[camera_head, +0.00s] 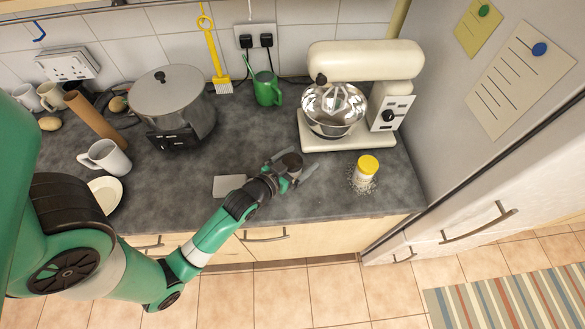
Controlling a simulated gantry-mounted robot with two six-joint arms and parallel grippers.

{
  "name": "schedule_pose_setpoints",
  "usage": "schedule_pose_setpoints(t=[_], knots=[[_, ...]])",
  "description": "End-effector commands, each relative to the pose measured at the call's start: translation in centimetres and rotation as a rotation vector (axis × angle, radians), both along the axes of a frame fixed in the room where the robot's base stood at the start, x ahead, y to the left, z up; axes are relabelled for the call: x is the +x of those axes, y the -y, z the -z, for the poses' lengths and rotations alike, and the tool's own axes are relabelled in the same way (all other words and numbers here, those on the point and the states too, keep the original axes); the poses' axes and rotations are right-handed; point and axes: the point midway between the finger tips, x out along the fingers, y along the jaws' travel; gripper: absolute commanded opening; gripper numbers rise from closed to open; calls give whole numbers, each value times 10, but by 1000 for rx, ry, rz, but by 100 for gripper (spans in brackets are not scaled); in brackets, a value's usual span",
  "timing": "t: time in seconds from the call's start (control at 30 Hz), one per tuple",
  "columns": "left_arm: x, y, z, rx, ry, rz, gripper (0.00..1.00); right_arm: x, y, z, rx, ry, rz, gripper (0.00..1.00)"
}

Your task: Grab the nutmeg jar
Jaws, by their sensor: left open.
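A small jar with a yellow lid (367,168) stands upright on the dark grey counter, near its front edge at the right. No readable label shows, but it looks like the nutmeg jar. Pale specks lie on the counter around its base. My left gripper (300,166) is open over the counter, to the left of the jar and apart from it. Nothing shows between its fingers. My right gripper is not in view.
A cream stand mixer (365,60) with a steel bowl stands behind the jar. A grey flat plate (229,186) lies left of the gripper. Counter between gripper and jar is clear.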

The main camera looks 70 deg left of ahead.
Motion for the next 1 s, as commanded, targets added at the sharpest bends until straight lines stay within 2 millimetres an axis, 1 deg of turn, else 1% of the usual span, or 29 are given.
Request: schedule_pose_setpoints(t=[0.13, 0.17, 0.3, 0.47, 0.5, 0.67, 0.87, 1.0], knots=[[0, 0, 0, 0, 0, 0, 100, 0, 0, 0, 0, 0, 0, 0], [0, 0, 0, 0, 0, 0, 96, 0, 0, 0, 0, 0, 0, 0], [0, 0, 0, 0, 0, 0, 71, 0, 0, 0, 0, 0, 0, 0], [0, 0, 0, 0, 0, 0, 42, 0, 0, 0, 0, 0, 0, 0], [0, 0, 0, 0, 0, 0, 35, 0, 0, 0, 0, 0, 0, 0], [0, 0, 0, 1, 0, 0, 6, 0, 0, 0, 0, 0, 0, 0], [0, 0, -1, 2, 1, 0, 6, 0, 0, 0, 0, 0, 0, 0], [0, 0, -6, 2, 3, 0, 6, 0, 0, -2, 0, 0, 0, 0]])
